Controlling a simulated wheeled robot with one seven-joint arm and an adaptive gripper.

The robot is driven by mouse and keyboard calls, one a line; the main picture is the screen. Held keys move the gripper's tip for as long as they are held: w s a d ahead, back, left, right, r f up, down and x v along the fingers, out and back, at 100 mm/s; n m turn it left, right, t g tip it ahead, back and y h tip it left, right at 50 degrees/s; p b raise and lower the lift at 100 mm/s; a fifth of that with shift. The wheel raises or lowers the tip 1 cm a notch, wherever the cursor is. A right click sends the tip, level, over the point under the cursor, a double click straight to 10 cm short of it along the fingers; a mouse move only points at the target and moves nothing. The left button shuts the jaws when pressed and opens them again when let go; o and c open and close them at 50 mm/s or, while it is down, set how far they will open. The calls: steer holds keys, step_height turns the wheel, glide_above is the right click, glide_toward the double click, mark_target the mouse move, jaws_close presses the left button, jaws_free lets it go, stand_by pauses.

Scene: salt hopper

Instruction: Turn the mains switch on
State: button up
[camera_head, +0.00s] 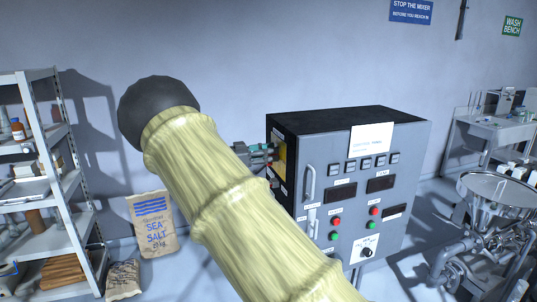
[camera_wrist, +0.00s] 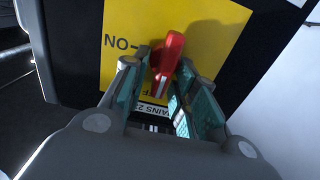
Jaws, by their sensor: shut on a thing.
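The mains switch is a red handle (camera_wrist: 167,62) on a yellow plate (camera_wrist: 215,40) on the dark side of the control cabinet (camera_wrist: 70,50). In the wrist view the word ON shows left of the handle, and partly hidden lettering sits near its lower end. The handle lies roughly upright in the picture, slightly tilted. My gripper (camera_wrist: 160,85) has its teal pads on either side of the handle and is shut on it. In the head view my gripper (camera_head: 258,155) is at the left side of the cabinet (camera_head: 345,225), beside the yellow plate (camera_head: 281,160).
My arm crosses the middle of the head view. A shelf rack (camera_head: 50,190) and a sea salt sack (camera_head: 153,225) stand at the left. A steel hopper (camera_head: 495,190) and a wash bench (camera_head: 490,130) stand at the right.

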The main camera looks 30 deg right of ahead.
steer(key=shift+f+b, duration=0.1)
steer(key=shift+b, duration=0.4)
steer(key=m+b, duration=0.2)
steer(key=b, duration=0.2)
steer(key=shift+s+f, duration=0.15)
steer(key=shift+f, duration=0.05)
steer(key=m+b, duration=0.4)
steer(key=b, duration=0.4)
steer(key=s+f+m+b, duration=0.1)
steer(key=m+b, duration=0.3)
steer(key=b, duration=0.4)
steer(key=m+b, duration=0.4)
steer(key=b, duration=0.4)
steer(key=shift+s+a+f+m, duration=0.15)
steer(key=shift+s+a+m, duration=0.05)
steer(key=shift+m, duration=0.2)
steer(key=m+b, duration=0.2)
steer(key=b, duration=0.2)
steer(key=shift+m+b, duration=0.3)
steer(key=shift+m, duration=0.1)
steer(key=shift+b, duration=0.3)
steer(key=o, duration=0.7)
